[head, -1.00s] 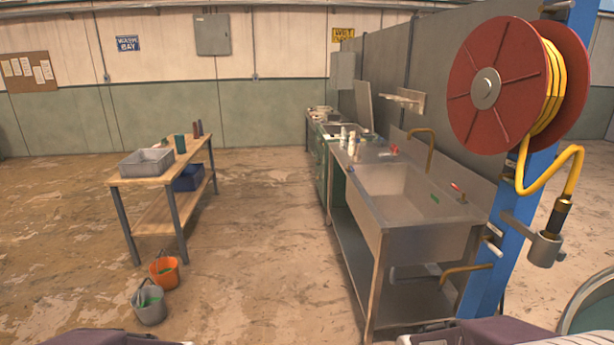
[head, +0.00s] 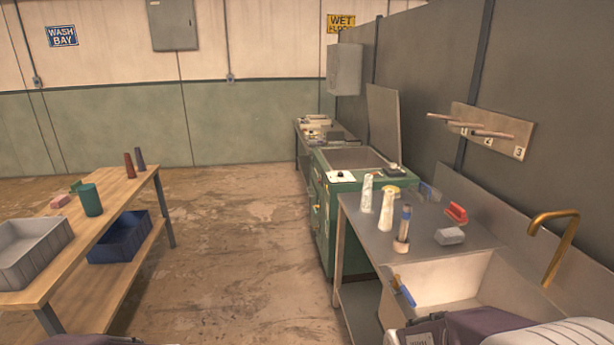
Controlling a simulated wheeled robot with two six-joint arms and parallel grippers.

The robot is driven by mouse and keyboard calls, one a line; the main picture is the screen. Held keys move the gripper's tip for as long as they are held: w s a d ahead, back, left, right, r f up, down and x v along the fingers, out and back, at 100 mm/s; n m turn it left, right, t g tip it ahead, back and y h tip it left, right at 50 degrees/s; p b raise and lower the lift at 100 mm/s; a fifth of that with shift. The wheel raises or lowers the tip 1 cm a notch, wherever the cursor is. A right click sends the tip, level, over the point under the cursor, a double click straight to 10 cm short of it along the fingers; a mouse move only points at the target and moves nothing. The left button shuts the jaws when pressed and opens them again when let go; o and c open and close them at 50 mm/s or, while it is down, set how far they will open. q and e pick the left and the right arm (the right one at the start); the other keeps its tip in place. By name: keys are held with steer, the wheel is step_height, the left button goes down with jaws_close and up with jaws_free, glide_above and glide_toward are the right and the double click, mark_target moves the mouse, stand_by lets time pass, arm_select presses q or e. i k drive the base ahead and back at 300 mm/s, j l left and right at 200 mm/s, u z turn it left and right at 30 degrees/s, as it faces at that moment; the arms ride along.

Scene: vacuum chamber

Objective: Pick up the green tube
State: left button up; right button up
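A green cylinder (head: 90,200) stands upright on the wooden table at the left. It is the only green tube-like thing I make out, but I cannot tell for sure that it is the tube. Neither of my grippers is in view. Only purple and grey parts of my own body show along the bottom edge.
At the right are a sink (head: 440,283) and counter with bottles. Clear floor (head: 230,270) lies between.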

mark_target(367, 190)
steer(key=i, duration=3.1)
steer(key=z, duration=0.5)
steer(key=i+z, duration=0.15)
steer(key=z, duration=0.3)
steer(key=j+z, duration=0.1)
steer(key=z, duration=0.4)
steer(key=i+j+z, duration=0.1)
steer(key=z, duration=0.35)
